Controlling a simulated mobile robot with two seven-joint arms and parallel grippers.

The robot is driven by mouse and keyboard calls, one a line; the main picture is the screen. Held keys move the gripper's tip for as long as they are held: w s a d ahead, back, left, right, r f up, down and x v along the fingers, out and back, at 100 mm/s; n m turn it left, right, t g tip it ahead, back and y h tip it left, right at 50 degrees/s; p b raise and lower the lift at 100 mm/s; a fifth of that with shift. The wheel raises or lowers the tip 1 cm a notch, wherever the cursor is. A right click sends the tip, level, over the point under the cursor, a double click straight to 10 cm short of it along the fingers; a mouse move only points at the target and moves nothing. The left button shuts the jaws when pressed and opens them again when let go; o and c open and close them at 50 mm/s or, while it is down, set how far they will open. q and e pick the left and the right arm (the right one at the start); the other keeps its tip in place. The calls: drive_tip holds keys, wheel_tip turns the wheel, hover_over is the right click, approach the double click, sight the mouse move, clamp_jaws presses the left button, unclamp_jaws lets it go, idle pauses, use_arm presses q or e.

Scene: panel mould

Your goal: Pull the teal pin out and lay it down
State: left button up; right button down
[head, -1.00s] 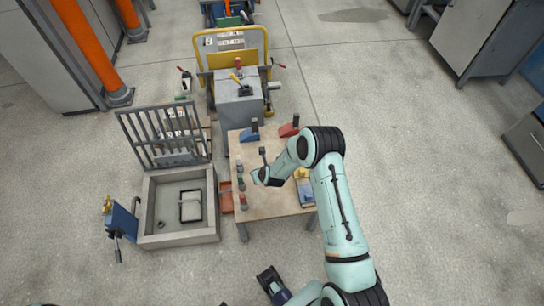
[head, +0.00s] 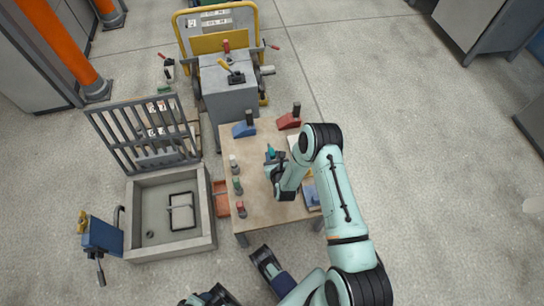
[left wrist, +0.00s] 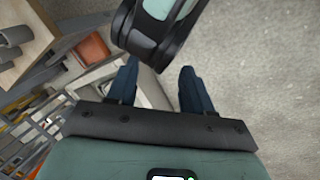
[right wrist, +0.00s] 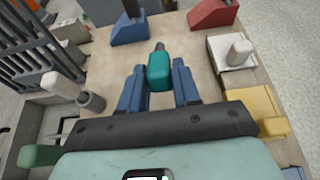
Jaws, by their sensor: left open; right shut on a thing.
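The teal pin (right wrist: 159,72) is between the fingers of my right gripper (right wrist: 158,88) in the right wrist view, with its dark tip pointing away from the gripper. My right gripper is shut on it. In the head view the teal pin (head: 270,154) shows over the middle of the wooden table (head: 262,212). I cannot tell whether the pin touches the tabletop. My left gripper (left wrist: 158,88) is open and empty, off to the side of the table and the tray.
White (head: 233,162), green (head: 237,185) and red (head: 241,208) handles stand along the table's left edge. Blue (head: 243,129) and red (head: 289,121) wedge blocks sit at the back. A yellow block (right wrist: 264,110) lies at right. A grey basin (head: 204,243) stands left. The tabletop middle is clear.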

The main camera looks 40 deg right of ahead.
wheel_tip(320, 180, down, 6)
drive_tip(key=b, duration=0.3)
drive_tip(key=shift+r+b, duration=0.2)
drive_tip(key=shift+b, duration=0.1)
drive_tip(key=shift+f+b, duration=0.55)
drive_tip(key=shift+f, duration=0.2)
use_arm(q)
drive_tip(key=w+a+f+t+y, duration=0.1)
drive_tip(key=w+a+f, duration=0.2)
drive_tip(key=f, duration=0.4)
drive_tip(key=shift+w+a+n+b, duration=0.25)
drive_tip(key=shift+a+n+b, duration=0.05)
drive_tip(key=shift+n, duration=0.1)
use_arm(e)
drive_tip(key=shift+f, duration=0.5)
drive_tip(key=c, duration=0.7)
unclamp_jaws()
drive_tip(key=shift+c, duration=0.2)
